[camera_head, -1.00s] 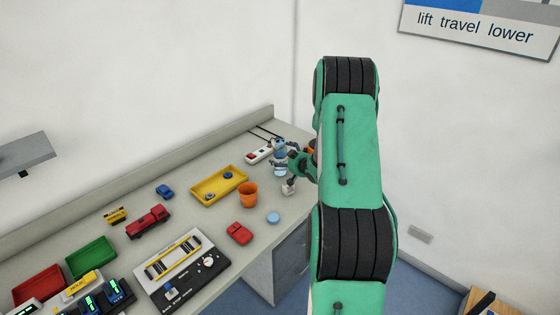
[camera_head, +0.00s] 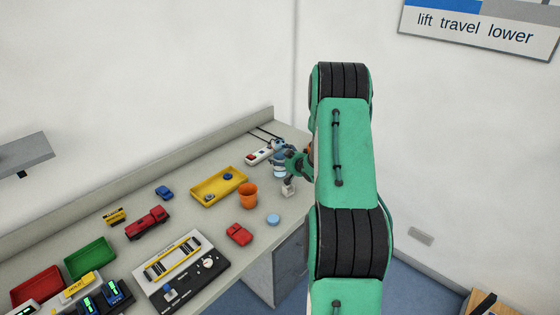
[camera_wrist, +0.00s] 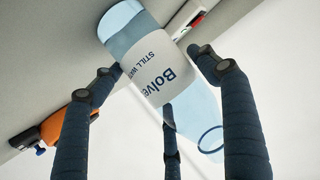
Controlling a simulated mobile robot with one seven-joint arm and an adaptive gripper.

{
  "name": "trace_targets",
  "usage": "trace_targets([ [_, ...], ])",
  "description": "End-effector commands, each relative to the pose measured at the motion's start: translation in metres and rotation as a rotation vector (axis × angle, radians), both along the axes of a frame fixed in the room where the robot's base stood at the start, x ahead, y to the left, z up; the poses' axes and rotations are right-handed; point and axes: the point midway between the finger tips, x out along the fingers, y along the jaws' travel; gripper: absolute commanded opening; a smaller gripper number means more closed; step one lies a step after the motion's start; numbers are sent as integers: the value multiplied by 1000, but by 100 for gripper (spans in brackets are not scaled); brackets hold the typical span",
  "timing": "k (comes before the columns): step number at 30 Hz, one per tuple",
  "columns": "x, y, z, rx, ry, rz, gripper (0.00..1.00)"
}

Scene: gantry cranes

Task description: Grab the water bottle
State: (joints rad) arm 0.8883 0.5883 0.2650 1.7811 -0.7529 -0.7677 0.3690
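The water bottle (camera_head: 279,158) is clear pale blue with a white label. It is near the bench's far right end in the head view, partly hidden by my gripper (camera_head: 290,166). In the wrist view the bottle (camera_wrist: 155,65) lies aslant across the upper middle, its label showing "Bolve" and "STILL WA". My gripper (camera_wrist: 157,68) has its dark fingers spread around the bottle, one on each side and one partly behind it. The side fingertips are close to the bottle's edges; I cannot tell whether they touch. The fingers do not look closed on it.
A white power strip (camera_head: 259,154) with a red switch is beside the bottle. An orange object (camera_wrist: 56,125) lies left in the wrist view. A wall stands behind.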

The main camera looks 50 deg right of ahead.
Motion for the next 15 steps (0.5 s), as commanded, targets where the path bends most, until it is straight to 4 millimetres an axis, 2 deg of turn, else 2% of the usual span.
trace_targets([
  [1,0,0,0,0,0,0,58],
  [5,0,0,0,0,0,0,33],
  [15,0,0,1,0,-1,0,33],
])
